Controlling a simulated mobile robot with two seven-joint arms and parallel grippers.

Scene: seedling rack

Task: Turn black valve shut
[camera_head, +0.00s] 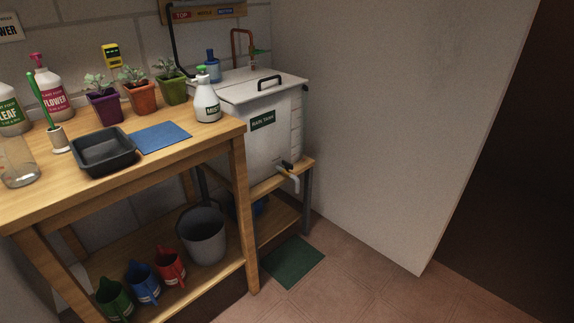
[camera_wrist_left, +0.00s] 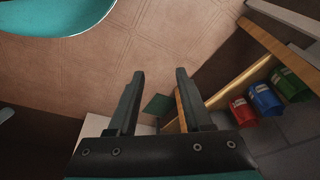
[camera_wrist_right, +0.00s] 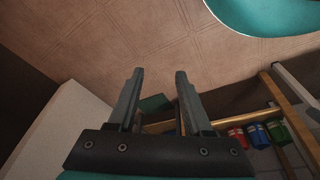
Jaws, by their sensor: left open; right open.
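The black valve (camera_head: 287,164) is a small dark handle on the grey tap at the lower front of the white rain tank (camera_head: 270,140), in the head view. The tap's spout (camera_head: 293,182) points down past the stand's edge. Whether the valve stands open or shut is too small to tell. My left gripper (camera_wrist_left: 158,75) is open and empty in the left wrist view, over the floor. My right gripper (camera_wrist_right: 159,72) is open and empty in the right wrist view, also over the floor. Neither gripper shows in the head view, and both are away from the valve.
The wooden bench (camera_head: 200,135) stands left of the tank, with a spray bottle (camera_head: 207,103) near its corner. A grey bucket (camera_head: 204,237) sits on its lower shelf. A green mat (camera_head: 293,262) lies before the tank stand. A white wall (camera_head: 385,120) bounds the right; the floor in front is clear.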

